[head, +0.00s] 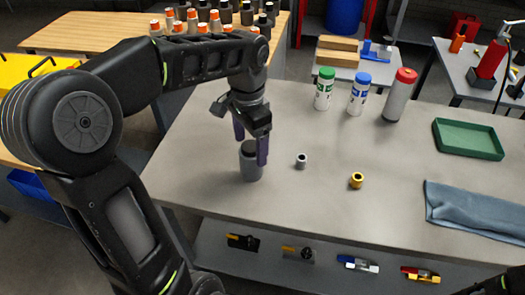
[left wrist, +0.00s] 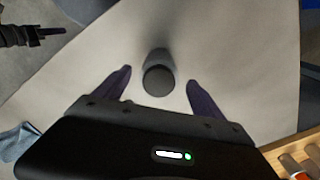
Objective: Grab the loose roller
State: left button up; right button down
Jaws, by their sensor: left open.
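A dark grey cylinder (head: 251,166), which looks like the loose roller, stands upright on the grey table near its front left. My left gripper (head: 251,150) points down over it with its purple fingers open. In the left wrist view the roller (left wrist: 158,80) shows between the two spread fingertips of the left gripper (left wrist: 159,77), with visible gaps on both sides. One finger hides part of the roller in the head view. A dark part of my right arm (head: 503,283) shows at the bottom right corner; its jaws are not clear.
A small grey ring (head: 301,161) and a brass ring (head: 356,180) lie right of the roller. Green-capped, blue-capped (head: 359,94) and red-capped bottles stand behind. A green tray (head: 467,139) and blue cloth (head: 472,208) lie at the right. The table's middle is mostly clear.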

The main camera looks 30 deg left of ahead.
aim_at(252, 165)
pick_arm(q)
jog(key=shift+w, duration=0.15)
jog(key=shift+f, duration=1.3)
jog(key=shift+s+d+f, duration=0.1)
jog(key=shift+f, duration=1.2)
jog(key=shift+s+f, duration=0.1)
jog(key=shift+f, duration=1.2)
grip_shut()
